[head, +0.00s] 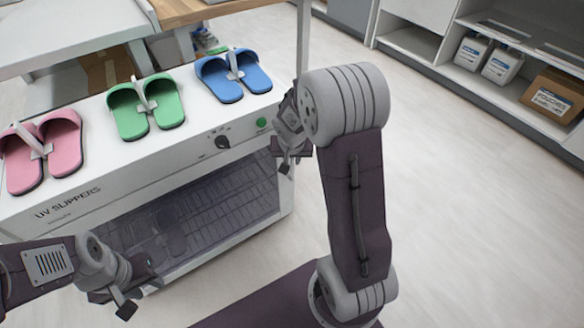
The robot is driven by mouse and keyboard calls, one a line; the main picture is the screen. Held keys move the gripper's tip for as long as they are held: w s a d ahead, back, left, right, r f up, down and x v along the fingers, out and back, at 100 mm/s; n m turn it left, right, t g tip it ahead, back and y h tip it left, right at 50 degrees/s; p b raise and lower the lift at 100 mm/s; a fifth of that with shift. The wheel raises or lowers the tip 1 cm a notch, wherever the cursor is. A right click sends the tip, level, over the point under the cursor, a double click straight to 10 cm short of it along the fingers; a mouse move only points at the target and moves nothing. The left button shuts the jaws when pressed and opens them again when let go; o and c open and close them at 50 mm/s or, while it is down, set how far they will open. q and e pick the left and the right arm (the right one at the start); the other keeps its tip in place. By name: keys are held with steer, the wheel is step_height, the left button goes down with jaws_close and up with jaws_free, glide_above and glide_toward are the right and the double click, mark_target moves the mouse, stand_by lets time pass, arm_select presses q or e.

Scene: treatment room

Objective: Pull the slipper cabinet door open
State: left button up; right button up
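The white slipper cabinet (130,184), marked "UV SLIPPERS", stands at the left. Its tinted see-through door (205,205) fills the lower front and looks shut; dark shapes and a wire rack show dimly behind it. No handle can be made out clearly. My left gripper (141,294) is in front of the door's lower left part, with its fingers apart and nothing between them. My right gripper (290,157) is near the cabinet's right front corner, fingers apart and empty. Whether either gripper touches the cabinet cannot be told.
Pink (44,150), green (146,106) and blue slippers (233,75) lie on the cabinet top. A dark knob (222,142) and green button (261,122) are on its front. Shelves with white containers (502,64) and a cardboard box (553,97) stand at right. Floor there is clear.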

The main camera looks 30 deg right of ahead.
mark_target(292, 161)
steer(key=b+x, duration=0.1)
steer(key=x, duration=0.3)
steer(key=shift+r, duration=0.1)
jaws_close()
stand_by(1.3)
